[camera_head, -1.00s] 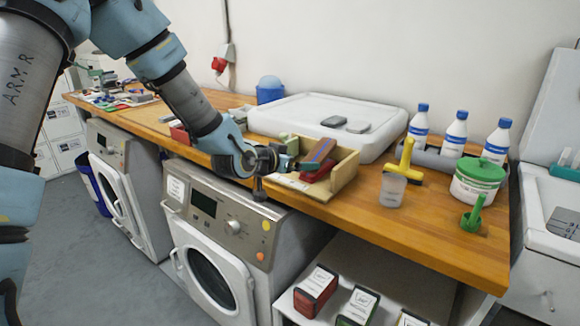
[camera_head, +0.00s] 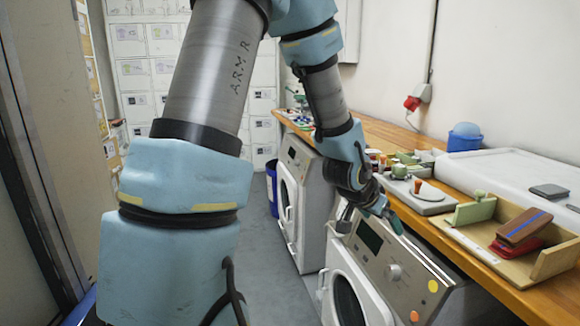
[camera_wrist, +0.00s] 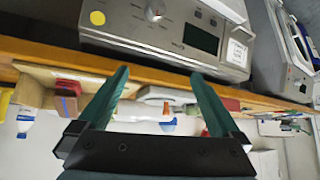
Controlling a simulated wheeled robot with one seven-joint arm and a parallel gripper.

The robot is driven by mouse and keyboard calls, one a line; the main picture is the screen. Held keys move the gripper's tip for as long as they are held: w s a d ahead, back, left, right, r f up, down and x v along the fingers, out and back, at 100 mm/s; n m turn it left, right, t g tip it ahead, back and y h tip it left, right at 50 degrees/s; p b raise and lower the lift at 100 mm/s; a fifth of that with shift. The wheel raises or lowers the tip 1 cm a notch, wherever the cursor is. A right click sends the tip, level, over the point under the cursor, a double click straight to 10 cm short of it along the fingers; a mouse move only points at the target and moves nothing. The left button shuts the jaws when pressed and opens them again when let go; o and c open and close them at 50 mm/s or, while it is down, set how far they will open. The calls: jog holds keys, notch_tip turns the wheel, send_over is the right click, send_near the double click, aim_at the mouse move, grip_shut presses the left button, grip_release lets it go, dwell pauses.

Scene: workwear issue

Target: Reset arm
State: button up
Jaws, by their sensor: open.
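My gripper (camera_head: 388,212) hangs at the bench's front edge, above the control panel of the near washing machine (camera_head: 405,270). In the wrist view its two teal fingers (camera_wrist: 160,85) are spread apart with nothing held between them. My arm reaches down to it from the top of the head view.
The wooden bench (camera_head: 470,260) runs along the right wall. It bears a wooden tray (camera_head: 470,241) with a brown and blue block (camera_head: 524,227), a grey tray (camera_head: 432,208) with small items, and a white lid (camera_head: 500,170). The grey floor (camera_head: 268,265) is clear left of the machines.

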jog(key=a+n+y, duration=0.3)
jog(key=a+y, duration=0.1)
jog(key=a, duration=0.9)
jog(key=s+a+n+g+y, duration=0.1)
jog(key=s+a+n+g, duration=0.1)
jog(key=a, duration=0.6)
jog(key=s+a+r+n+g+y, duration=0.1)
jog(key=s+a+n, duration=0.3)
jog(key=s+a, duration=0.2)
jog(key=shift+s+a+r+g, duration=0.2)
jog(key=shift+s+a+g, duration=0.2)
jog(key=shift+a, duration=0.55)
jog(key=shift+w, duration=0.1)
